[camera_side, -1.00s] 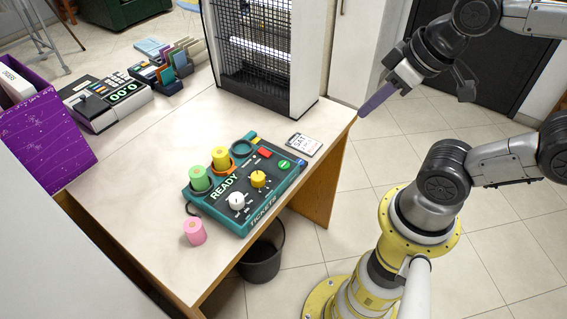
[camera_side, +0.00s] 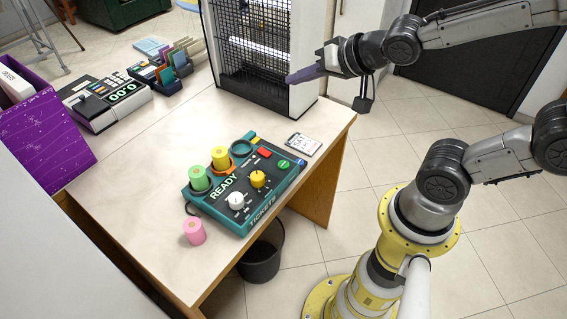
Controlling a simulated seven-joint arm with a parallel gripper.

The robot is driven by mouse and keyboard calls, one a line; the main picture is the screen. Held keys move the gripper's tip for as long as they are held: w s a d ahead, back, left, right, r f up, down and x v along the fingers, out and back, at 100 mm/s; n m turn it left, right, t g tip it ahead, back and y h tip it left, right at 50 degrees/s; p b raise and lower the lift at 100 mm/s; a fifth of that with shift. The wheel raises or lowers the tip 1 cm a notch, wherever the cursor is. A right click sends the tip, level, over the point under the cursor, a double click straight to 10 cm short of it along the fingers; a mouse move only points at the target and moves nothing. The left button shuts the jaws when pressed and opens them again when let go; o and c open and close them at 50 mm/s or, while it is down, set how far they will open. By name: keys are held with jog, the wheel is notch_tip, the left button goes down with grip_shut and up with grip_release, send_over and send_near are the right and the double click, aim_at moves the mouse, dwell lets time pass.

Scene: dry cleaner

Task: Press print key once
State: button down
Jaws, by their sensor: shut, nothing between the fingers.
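A teal and dark ticket machine (camera_side: 243,183) marked READY and TICKETS sits on the table. It has a green key (camera_side: 284,164), a red key (camera_side: 264,153) and a small yellow key (camera_side: 254,140); I cannot read which is the print key. My gripper (camera_side: 289,79) is shut and empty, with purple-grey fingers pointing left. It hangs above the table's back right, in front of the heater-like cabinet, well above and behind the machine, touching no key.
Green (camera_side: 199,178) and yellow (camera_side: 220,157) rolls stand in the machine's holders; a pink roll (camera_side: 194,231) stands beside it. A card (camera_side: 303,145) lies at its right. The tall grilled cabinet (camera_side: 304,96) stands close to my gripper. The front table area is clear.

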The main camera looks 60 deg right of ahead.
notch_tip(320, 180, down, 5)
jog(key=w+a, duration=0.1)
jog(key=w, duration=0.1)
jog(key=g+y, duration=0.1)
jog(key=g, duration=0.1)
send_over(287, 167)
notch_tip(287, 167, down, 7)
jog(key=shift+m, duration=0.3)
jog(key=shift+f, duration=4.4)
jog(key=shift+f, duration=0.1)
jog(key=shift+d+f, duration=0.1)
jog(key=shift+f, duration=0.25)
